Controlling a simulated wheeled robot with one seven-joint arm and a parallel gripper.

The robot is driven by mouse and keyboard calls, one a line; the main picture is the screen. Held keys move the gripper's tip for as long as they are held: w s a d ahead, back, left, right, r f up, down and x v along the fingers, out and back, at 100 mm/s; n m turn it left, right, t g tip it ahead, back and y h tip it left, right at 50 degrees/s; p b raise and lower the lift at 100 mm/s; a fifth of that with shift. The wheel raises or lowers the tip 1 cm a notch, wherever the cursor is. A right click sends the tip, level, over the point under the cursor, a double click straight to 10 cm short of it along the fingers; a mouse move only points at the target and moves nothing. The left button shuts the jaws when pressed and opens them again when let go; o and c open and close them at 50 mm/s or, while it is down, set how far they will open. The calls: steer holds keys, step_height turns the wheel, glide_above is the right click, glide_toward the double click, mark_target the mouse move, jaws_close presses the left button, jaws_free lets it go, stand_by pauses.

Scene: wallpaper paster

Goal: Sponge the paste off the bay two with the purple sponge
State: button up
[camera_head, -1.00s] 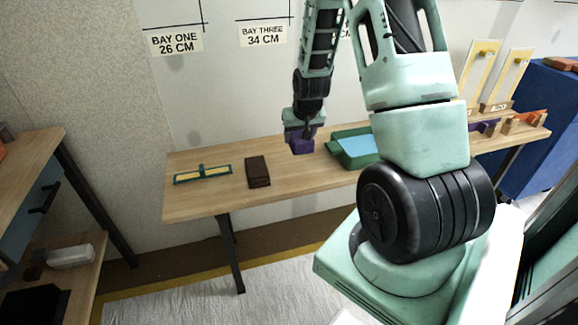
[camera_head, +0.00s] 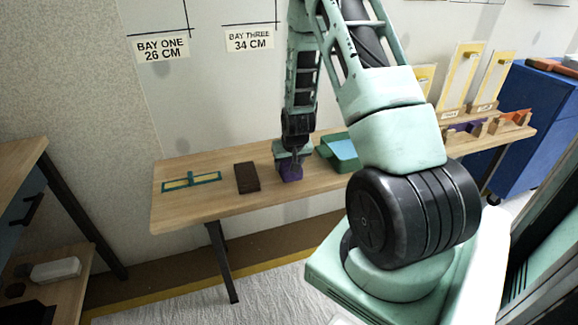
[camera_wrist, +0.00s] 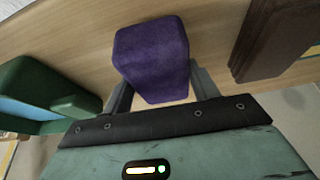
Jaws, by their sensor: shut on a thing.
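The purple sponge (camera_head: 290,173) is a small block between the fingers of my gripper (camera_head: 291,158), over the wooden table. In the wrist view the sponge (camera_wrist: 152,58) fills the space between the two grey fingers, and my gripper (camera_wrist: 155,90) is shut on it. I cannot tell whether the sponge touches the tabletop. Signs for bay one (camera_head: 162,49) and bay three (camera_head: 249,38) are on the wall behind. No bay two sign can be read; my arm covers part of the wall. No paste can be made out.
On the table (camera_head: 200,206) lie a teal-and-yellow tool (camera_head: 191,182) and a dark brown block (camera_head: 247,177) left of the sponge. A green tray with blue inside (camera_head: 338,150) is to the right. Yellow upright boards (camera_head: 459,74) and a blue cabinet (camera_head: 538,110) stand further right.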

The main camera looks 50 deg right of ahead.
steer(key=shift+f, duration=0.3)
steer(key=o, duration=1)
